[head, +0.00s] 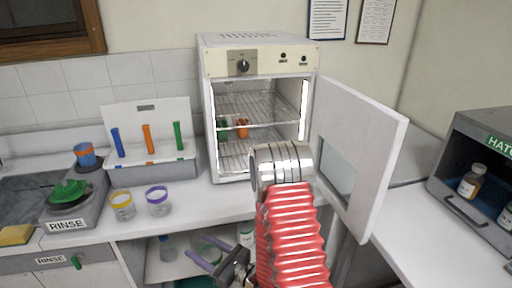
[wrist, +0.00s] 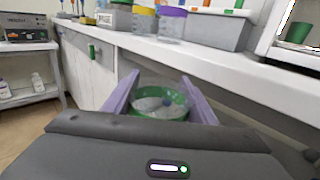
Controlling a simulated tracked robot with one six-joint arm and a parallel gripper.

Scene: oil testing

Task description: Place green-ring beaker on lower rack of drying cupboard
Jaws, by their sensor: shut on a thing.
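My gripper (head: 202,248) has purple fingers and is low in front of the counter, left of my red-sleeved arm. In the wrist view the fingers (wrist: 160,92) are shut on the clear green-ring beaker (wrist: 160,103), one on each side. The beaker also shows faintly between the fingers in the head view (head: 209,250). The drying cupboard (head: 221,62) stands on the counter with its door (head: 375,135) wide open to the right. Inside are an upper wire rack (head: 262,108) and a lower wire rack (head: 236,157). My arm hides part of the cupboard's lower front.
A yellow-ring beaker (head: 122,207) and a purple-ring beaker (head: 158,204) stand on the counter. A green item (head: 222,130) and an orange item (head: 242,129) are inside the cupboard. The counter edge lies above the gripper. The lower rack's front looks clear.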

